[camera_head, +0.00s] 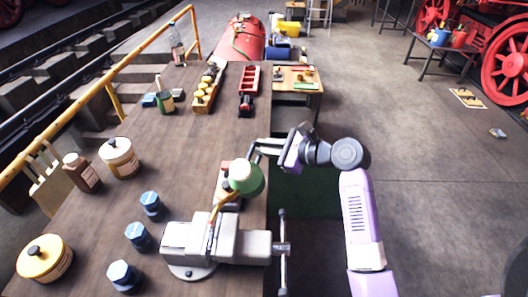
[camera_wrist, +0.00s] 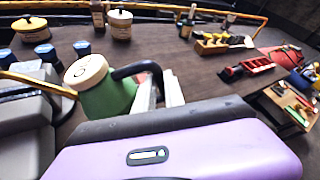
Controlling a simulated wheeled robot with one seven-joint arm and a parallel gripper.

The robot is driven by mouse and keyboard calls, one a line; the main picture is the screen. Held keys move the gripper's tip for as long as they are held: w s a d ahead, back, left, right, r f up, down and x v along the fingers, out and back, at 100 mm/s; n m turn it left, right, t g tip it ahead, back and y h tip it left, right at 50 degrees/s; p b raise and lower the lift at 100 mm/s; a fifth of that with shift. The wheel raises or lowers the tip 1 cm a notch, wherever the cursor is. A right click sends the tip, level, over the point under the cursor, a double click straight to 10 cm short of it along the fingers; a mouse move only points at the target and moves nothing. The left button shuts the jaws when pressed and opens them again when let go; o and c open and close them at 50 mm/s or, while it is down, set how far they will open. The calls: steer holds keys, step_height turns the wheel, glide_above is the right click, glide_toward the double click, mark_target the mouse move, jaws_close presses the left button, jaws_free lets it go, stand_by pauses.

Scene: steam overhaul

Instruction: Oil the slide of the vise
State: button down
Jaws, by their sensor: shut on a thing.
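The grey vise (camera_head: 245,246) is fixed to the near part of the workbench, with its screw handle (camera_head: 283,250) at the right. My gripper (camera_head: 257,150) is shut on the dark handle of a green oil can (camera_head: 250,181) with a cream top. The can is held above the vise's far side, and its brass spout (camera_head: 214,215) slopes down over the vise body. In the wrist view the oil can (camera_wrist: 108,100) sits left of my fingers (camera_wrist: 160,95), its spout reaching over the grey vise (camera_wrist: 25,125). I cannot tell whether the spout tip touches the vise.
Blue-capped jars (camera_head: 138,236) stand left of the vise. Tins with cream and yellow lids (camera_head: 120,160) and a brown bottle (camera_head: 82,173) stand along the left edge. The bench middle is clear.

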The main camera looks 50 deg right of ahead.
steer(key=shift+a+r+n+b, duration=0.2)
steer(key=shift+r+n+b, duration=0.2)
steer(key=shift+b, duration=0.9)
steer(key=shift+s+r+h, duration=0.1)
steer(key=shift+r+h, duration=0.2)
steer(key=shift+r, duration=0.05)
steer(key=shift+s+a+r+p, duration=0.1)
steer(key=shift+a+r+p, duration=0.15)
steer(key=shift+r+p, duration=0.65)
steer(key=shift+f+n+p, duration=0.25)
steer(key=shift+n+p, duration=0.05)
steer(key=shift+p, duration=0.15)
steer(key=shift+a+r+t+h+p, duration=0.2)
steer(key=shift+r+t+h+p, duration=0.1)
steer(key=shift+r+p, duration=0.05)
steer(key=shift+r, duration=0.1)
